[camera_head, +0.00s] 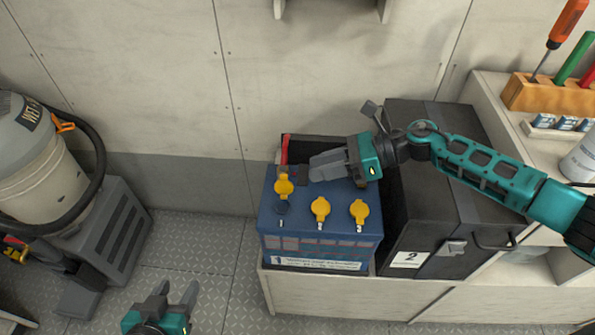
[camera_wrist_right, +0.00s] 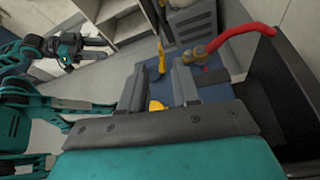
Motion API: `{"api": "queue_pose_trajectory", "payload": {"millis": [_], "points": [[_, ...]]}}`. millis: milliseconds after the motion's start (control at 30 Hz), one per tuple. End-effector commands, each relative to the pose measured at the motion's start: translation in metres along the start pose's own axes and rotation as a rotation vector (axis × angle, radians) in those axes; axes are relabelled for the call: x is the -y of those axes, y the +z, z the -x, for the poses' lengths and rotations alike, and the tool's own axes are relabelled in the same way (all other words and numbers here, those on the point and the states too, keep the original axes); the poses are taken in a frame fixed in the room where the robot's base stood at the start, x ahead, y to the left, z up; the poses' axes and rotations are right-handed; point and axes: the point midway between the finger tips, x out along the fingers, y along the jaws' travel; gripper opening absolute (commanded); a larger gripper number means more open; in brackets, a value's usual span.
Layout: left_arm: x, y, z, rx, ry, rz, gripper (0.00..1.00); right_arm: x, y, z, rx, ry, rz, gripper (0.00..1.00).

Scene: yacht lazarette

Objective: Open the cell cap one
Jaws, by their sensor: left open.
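The blue battery (camera_head: 320,243) has three yellow cell caps in a row on its top. The left cap (camera_head: 284,187) stands raised, with a dark round opening (camera_head: 281,207) in front of it. The middle cap (camera_head: 320,208) and the right cap (camera_head: 359,210) lie down. No cap number is readable. My right gripper (camera_head: 326,165) is above the back of the battery. In the right wrist view its fingers (camera_wrist_right: 160,90) are apart, with part of a yellow cap (camera_wrist_right: 155,105) visible between them. My left gripper (camera_head: 174,294) is open and empty over the floor, away from the battery.
A black box (camera_head: 425,220) marked 2 stands right of the battery. A red cable (camera_wrist_right: 237,38) reaches a battery terminal (camera_wrist_right: 195,55) at the back. A vacuum (camera_head: 50,165) stands at left. A tool rack (camera_head: 555,95) is at right.

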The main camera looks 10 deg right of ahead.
Motion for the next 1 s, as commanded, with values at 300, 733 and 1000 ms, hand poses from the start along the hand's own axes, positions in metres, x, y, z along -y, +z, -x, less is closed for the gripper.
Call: {"api": "queue_pose_trajectory", "payload": {"millis": [300,733,1000], "points": [[-0.001,0.000,-0.001,-0.001,0.002,0.002,0.51,0.000,0.000,0.041,0.000,0.000,0.000,0.31],[-0.002,-0.001,-0.001,-0.002,0.004,0.002,0.51,0.000,0.000,0.043,0.001,0.001,-0.001,0.31],[-0.002,-0.003,-0.001,-0.007,0.004,0.001,0.51,0.000,0.000,0.043,0.001,0.001,-0.001,0.31]]}}
